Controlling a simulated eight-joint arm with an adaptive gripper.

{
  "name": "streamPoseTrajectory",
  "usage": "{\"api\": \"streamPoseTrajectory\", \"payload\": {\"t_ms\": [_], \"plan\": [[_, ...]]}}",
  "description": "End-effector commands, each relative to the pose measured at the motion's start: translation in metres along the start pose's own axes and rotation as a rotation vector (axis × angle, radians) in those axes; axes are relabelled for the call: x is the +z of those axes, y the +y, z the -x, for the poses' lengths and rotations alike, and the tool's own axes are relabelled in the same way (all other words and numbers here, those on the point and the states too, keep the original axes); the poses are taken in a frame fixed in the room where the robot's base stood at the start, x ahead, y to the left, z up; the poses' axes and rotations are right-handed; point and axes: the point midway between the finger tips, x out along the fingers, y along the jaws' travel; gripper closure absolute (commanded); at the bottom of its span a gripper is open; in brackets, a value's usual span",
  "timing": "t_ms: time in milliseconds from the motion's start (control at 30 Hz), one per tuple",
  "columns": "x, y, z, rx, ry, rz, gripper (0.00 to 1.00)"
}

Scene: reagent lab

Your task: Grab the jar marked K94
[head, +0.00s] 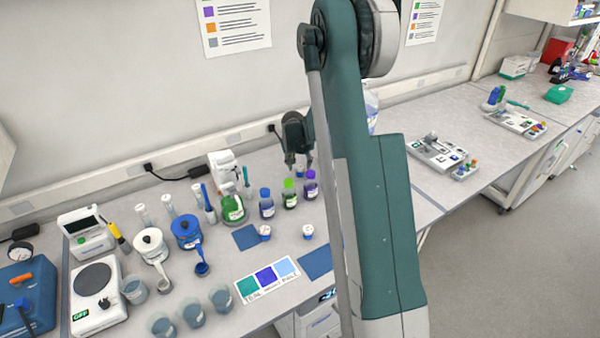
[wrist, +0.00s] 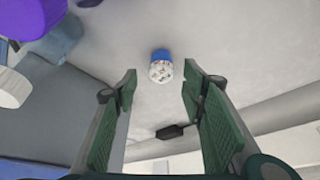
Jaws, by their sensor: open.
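A small white jar (wrist: 160,72) with a blue part shows ahead of my gripper in the wrist view, between the lines of the two fingers and not touched by them. Its label marks are too blurred to read. In the head view a small jar (head: 299,170) stands at the back of the bench, just under my gripper (head: 298,161) and partly hidden by it. My gripper is open and empty, and its green-padded fingers (wrist: 158,88) are spread wide. Two similar small jars stand nearer the front, one on a blue mat (head: 265,232) and one on bare bench (head: 308,231); I cannot read K94 on any.
A purple-capped bottle (head: 310,186), a green-capped bottle (head: 289,194) and a blue-capped bottle (head: 266,203) stand close in front of the gripper. The purple cap (wrist: 32,15) fills the wrist view's corner. A black power adapter (wrist: 176,130) lies beyond the jar by the wall.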

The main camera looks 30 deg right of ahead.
Motion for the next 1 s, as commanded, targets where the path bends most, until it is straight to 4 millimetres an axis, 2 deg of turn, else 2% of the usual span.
{"api": "streamPoseTrajectory", "payload": {"t_ms": [500, 1000], "plan": [[0.001, -0.002, -0.041, 0.0, 0.0, 0.0, 0.59], [0.001, -0.002, -0.045, 0.0, 0.0, 0.0, 0.59]]}}
